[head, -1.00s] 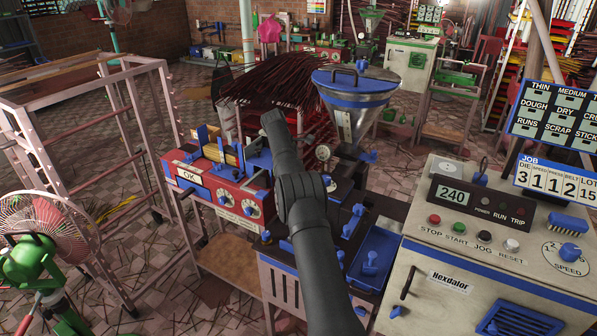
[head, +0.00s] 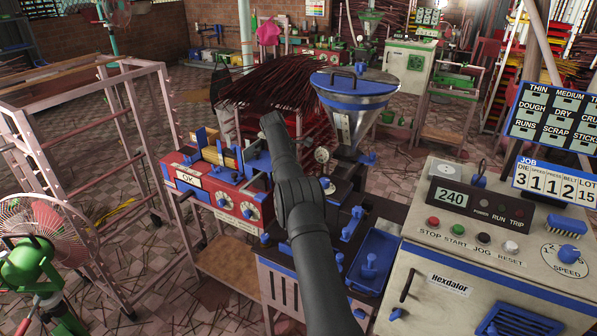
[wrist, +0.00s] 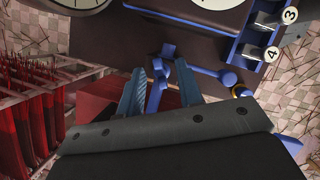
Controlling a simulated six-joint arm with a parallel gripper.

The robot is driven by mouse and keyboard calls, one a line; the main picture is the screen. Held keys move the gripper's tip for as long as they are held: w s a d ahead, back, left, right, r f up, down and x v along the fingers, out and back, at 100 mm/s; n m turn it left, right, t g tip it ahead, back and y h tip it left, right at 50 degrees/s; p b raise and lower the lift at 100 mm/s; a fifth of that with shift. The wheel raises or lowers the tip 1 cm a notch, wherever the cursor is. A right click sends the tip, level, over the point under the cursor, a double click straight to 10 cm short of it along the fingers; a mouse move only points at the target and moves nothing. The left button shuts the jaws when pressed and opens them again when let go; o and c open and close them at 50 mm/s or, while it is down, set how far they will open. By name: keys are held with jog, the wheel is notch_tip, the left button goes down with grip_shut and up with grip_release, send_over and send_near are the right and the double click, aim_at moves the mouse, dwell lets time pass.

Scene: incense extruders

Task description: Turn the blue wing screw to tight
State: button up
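In the wrist view, the two blue fingers of my gripper (wrist: 161,68) stand apart. A small blue winged piece, which looks like the blue wing screw (wrist: 156,92), lies between them. A gap shows beside it, and I cannot tell whether either finger touches it. Its lower part is hidden by the gripper body. In the head view my dark arm hides the gripper and the screw.
A blue lever with a round end (wrist: 226,78) lies just right of the fingers. A blue numbered rack (wrist: 250,40) is at upper right. Red incense bundles (wrist: 35,115) stand at left.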

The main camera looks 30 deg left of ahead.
jog(key=shift+n, duration=0.3)
